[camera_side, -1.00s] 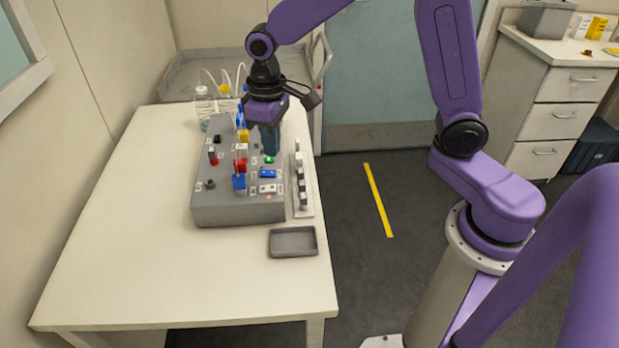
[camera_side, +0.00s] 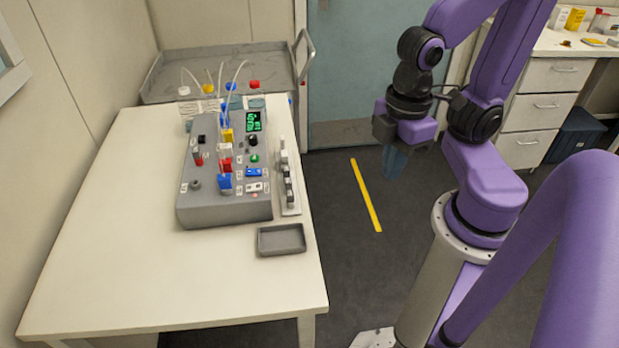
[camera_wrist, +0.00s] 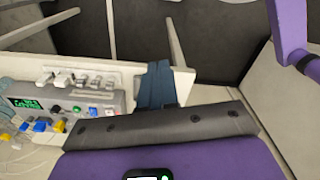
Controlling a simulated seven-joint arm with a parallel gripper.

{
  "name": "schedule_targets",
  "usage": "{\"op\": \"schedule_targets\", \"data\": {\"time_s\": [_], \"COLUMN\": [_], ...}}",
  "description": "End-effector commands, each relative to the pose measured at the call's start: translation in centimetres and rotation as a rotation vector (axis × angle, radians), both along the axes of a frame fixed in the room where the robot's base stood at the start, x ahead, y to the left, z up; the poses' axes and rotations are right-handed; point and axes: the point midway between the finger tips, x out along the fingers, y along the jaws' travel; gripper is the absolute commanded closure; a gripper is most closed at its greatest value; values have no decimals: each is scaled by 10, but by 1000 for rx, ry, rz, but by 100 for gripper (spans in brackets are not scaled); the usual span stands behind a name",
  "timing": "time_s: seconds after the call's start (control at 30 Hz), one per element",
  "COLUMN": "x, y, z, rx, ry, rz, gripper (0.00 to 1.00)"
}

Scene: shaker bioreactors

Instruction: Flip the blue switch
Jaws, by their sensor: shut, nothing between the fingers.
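The blue switch (camera_side: 254,172) is a small flat rocker on the sloped top of the grey bioreactor console (camera_side: 215,212), just below a green button. In the wrist view a small blue part (camera_wrist: 93,111), likely the same switch, shows on the console front. Which way the switch is tipped is too small to tell. My gripper (camera_side: 394,165) hangs over the floor, well to the right of the table and apart from the console. Its blue-grey fingers (camera_wrist: 157,85) are shut and empty.
A green-lit display (camera_side: 253,122) and a black knob (camera_side: 253,141) are on the console. A narrow rack (camera_side: 290,205) stands along its right side. A grey tray (camera_side: 282,240) lies in front. Bottles with tubes stand behind. The table's front left is clear.

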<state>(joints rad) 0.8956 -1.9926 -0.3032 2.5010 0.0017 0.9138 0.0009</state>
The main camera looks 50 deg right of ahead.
Motion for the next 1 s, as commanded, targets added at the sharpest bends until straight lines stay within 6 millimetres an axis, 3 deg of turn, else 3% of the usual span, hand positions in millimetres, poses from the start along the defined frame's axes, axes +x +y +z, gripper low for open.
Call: {"op": "schedule_targets", "data": {"time_s": [0.3, 0.47, 0.67, 1.0], "x": [-1, 9, 43, 119], "y": [0, 5, 23, 50], "z": [0, 2, 9, 22], "rx": [0, 4, 17, 47], "ry": [0, 1, 7, 18], "rz": [1, -63, -297, -787], "gripper": [100, 100, 100, 100]}}
